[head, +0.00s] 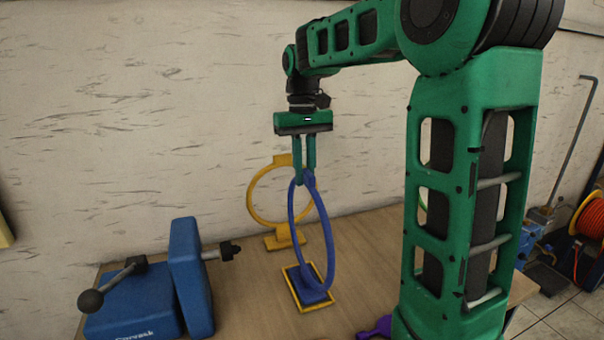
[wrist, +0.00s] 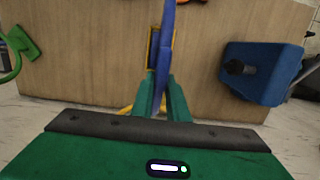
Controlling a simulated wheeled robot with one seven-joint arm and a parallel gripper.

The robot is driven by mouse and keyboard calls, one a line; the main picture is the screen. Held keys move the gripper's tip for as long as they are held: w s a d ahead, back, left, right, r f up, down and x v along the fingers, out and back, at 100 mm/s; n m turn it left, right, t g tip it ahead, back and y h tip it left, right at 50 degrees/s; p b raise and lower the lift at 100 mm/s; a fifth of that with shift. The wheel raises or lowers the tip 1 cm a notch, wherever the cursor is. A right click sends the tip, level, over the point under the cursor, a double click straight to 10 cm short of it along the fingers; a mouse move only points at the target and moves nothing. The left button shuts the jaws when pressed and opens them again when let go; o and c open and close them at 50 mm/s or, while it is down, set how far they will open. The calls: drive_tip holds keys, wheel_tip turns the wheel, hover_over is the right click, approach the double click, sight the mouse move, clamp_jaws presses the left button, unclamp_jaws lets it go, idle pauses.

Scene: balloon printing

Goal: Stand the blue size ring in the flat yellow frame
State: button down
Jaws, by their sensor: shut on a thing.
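The blue size ring (head: 294,222) is upright in the head view, with its base (head: 314,296) low over or inside the flat yellow frame (head: 296,301). I cannot tell whether the base touches the table. My gripper (head: 305,178) points down and is shut on the top of the blue ring. In the wrist view the ring (wrist: 165,50) shows edge-on between my fingertips (wrist: 160,88). It partly hides the yellow frame (wrist: 153,48) there.
A yellow ring on a base (head: 250,205) stands behind the blue ring. A blue machine with a black lever (head: 186,275) stands at left. A purple item (head: 375,328) lies near my arm. A green item (wrist: 22,45) shows in the wrist view. Bare table (head: 240,300) lies left of the frame.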

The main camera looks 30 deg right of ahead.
drive_tip(key=shift+f, duration=0.1)
drive_tip(key=c, duration=1.7)
unclamp_jaws()
drive_tip(key=shift+c, duration=0.2)
wheel_tip(320, 180, up, 12)
drive_tip(key=w, duration=0.1)
drive_tip(key=shift+d, duration=0.15)
drive_tip(key=s+d+f+m, duration=0.1)
drive_tip(key=s+f, duration=0.7)
drive_tip(key=s, duration=0.1)
drive_tip(key=s+d+f+m, duration=0.1)
drive_tip(key=s+f, duration=0.7)
drive_tip(key=s, duration=0.2)
drive_tip(key=s+d+f+m+t, duration=0.1)
drive_tip(key=s+f+m, duration=0.1)
drive_tip(key=s+f, duration=0.7)
drive_tip(key=shift+s, duration=0.5)
drive_tip(key=shift+r, duration=0.1)
